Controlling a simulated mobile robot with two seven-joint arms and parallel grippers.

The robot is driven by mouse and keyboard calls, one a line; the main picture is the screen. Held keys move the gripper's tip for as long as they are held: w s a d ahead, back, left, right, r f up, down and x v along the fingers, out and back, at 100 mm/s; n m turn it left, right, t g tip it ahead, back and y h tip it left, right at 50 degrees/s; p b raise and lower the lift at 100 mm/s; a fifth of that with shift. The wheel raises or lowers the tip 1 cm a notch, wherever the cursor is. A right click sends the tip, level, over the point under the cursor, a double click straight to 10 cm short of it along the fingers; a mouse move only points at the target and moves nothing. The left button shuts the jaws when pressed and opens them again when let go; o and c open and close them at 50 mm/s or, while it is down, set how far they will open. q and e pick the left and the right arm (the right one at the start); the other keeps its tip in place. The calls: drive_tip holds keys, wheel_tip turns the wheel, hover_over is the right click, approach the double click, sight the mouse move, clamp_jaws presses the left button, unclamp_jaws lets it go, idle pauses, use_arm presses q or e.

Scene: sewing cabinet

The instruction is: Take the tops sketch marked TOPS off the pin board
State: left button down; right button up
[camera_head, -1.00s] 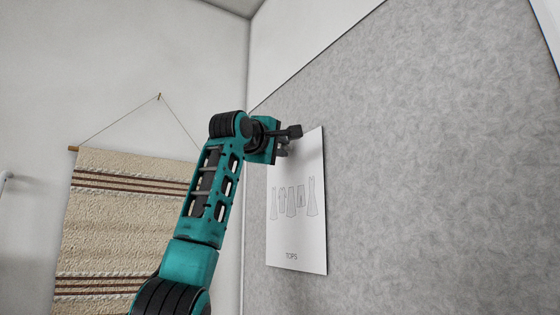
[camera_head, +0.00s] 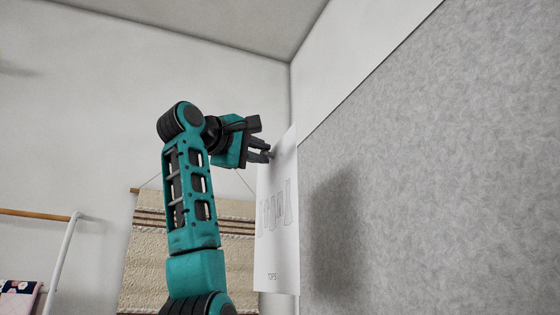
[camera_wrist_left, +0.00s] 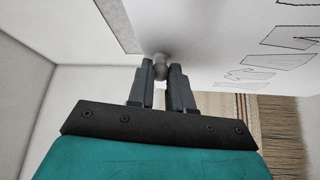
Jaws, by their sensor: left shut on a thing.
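The tops sketch (camera_head: 276,240) is a white sheet with drawn garments and the word TOPS near its bottom edge. It hangs upright in front of the grey pin board (camera_head: 420,170), apart from it, and casts a shadow on the board. My left gripper (camera_head: 268,152) is at the upper part of the sheet. In the left wrist view the fingertips (camera_wrist_left: 161,68) are shut on a small grey round pin (camera_wrist_left: 161,60) at the sheet (camera_wrist_left: 230,45). My right gripper is in neither view.
A woven wall hanging (camera_head: 145,255) hangs on the wall behind my left arm. A white rail with a wooden bar (camera_head: 35,215) stands at the left, with patterned cloth (camera_head: 18,298) below. The room corner is just behind the sketch. The board's face at the right is clear.

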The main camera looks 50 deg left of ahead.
use_arm(q)
drive_tip(key=shift+s+a, duration=0.15)
drive_tip(key=shift+s, duration=0.6)
drive_tip(key=s+a, duration=0.2)
drive_tip(key=s, duration=0.7)
drive_tip(key=shift+s+a, duration=0.2)
drive_tip(key=shift+a, duration=0.15)
